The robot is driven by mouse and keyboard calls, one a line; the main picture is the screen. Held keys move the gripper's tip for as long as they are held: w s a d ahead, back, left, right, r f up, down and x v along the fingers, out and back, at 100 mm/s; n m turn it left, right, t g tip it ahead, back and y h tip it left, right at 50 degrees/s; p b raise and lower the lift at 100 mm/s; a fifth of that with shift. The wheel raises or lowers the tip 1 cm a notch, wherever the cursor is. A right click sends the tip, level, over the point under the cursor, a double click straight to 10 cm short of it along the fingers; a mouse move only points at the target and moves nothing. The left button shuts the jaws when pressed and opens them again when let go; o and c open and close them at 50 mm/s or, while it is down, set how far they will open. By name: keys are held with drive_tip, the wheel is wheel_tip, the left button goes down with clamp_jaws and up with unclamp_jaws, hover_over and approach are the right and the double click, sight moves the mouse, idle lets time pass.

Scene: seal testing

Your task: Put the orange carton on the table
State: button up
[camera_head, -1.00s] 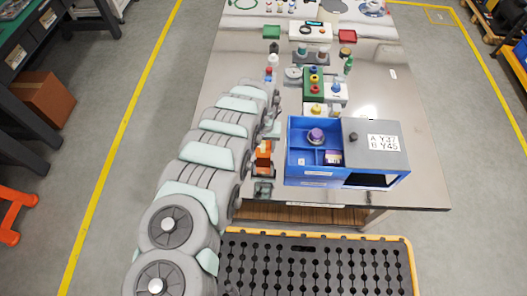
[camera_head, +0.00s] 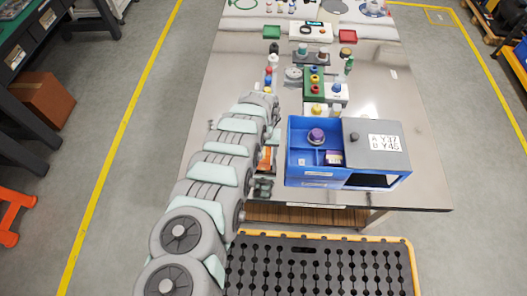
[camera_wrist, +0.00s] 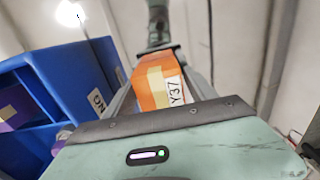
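The orange carton (camera_head: 266,160) shows beside the left side of the blue box, partly hidden by my arm. In the wrist view the orange carton (camera_wrist: 154,86) has a pale yellow band and a white label reading Y37, and it sits tilted in front of my palm. My gripper (camera_head: 264,172) appears shut on the carton; the far fingertip is hidden in the wrist view. The grey metal table (camera_head: 225,95) lies under the arm. I cannot tell whether the carton touches the tabletop.
The blue box (camera_head: 315,176) has open compartments with a purple-topped item (camera_head: 316,136) and a grey lid (camera_head: 375,146) marked Y37 and Y45. A green block with coloured buttons (camera_head: 313,82) and small bottles stand farther back. The table's right strip is clear.

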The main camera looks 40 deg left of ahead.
sight(264, 149)
drive_tip(key=shift+o, duration=0.5)
drive_tip(key=shift+r, duration=0.65)
wheel_tip(264, 149, up, 11)
drive_tip(key=shift+p, duration=0.95)
